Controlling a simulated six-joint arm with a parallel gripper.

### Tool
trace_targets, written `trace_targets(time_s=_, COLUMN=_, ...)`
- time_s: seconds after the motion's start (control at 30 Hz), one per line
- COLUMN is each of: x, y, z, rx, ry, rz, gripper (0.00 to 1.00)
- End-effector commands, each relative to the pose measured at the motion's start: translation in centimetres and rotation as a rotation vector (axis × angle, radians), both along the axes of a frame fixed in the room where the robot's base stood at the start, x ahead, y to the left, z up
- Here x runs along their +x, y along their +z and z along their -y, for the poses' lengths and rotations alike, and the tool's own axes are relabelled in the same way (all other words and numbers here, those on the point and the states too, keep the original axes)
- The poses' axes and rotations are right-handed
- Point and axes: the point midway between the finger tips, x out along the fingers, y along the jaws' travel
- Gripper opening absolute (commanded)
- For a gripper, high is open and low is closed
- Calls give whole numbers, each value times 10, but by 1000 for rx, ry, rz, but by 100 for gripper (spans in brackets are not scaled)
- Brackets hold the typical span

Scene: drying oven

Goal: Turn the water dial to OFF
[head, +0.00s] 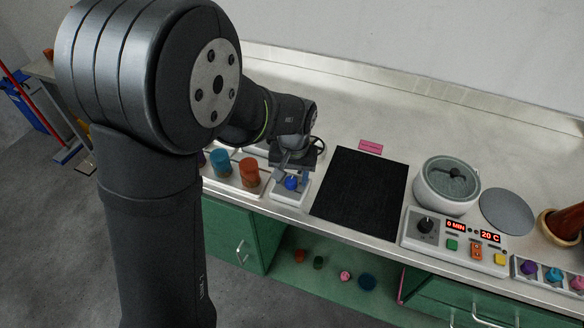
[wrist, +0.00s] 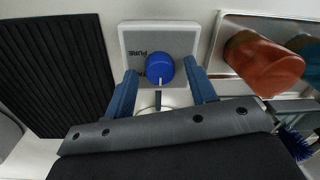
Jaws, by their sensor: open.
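The water dial (wrist: 160,68) is a round blue knob on a white square panel (wrist: 140,35) with dark lettering, of which "PURE" is readable. A short white mark on the knob points toward the bottom of the wrist view. No OFF label is readable. In the head view, the dial (head: 291,183) is at the counter's front, left of the black mat. My gripper (wrist: 160,72) is open, with one blue finger on each side of the knob. There appears to be a gap on both sides, but contact is hard to judge. In the head view my gripper (head: 292,168) is just above the panel.
Blue (head: 220,162) and orange (head: 249,173) jars stand on a tray left of the panel. A black ribbed mat (head: 362,190) lies to its right. Farther right are a grey-white pot (head: 447,190) and a control box (head: 455,240) reading 0 MIN and 20 C.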

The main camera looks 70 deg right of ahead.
Motion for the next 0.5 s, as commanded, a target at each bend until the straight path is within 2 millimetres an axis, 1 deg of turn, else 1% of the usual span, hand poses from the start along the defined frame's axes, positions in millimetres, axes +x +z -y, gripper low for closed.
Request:
trace_targets(time_s=0.07, x=0, y=5, z=1, rx=-2, ry=0, rz=0, gripper=51)
trace_targets(time_s=0.17, x=-1, y=20, z=1, rx=-4, ry=0, rz=0, gripper=51)
trace_targets(time_s=0.27, x=-2, y=41, z=2, rx=-7, ry=0, rz=0, gripper=51)
trace_targets(time_s=0.5, x=-5, y=101, z=2, rx=-6, ry=0, rz=0, gripper=51)
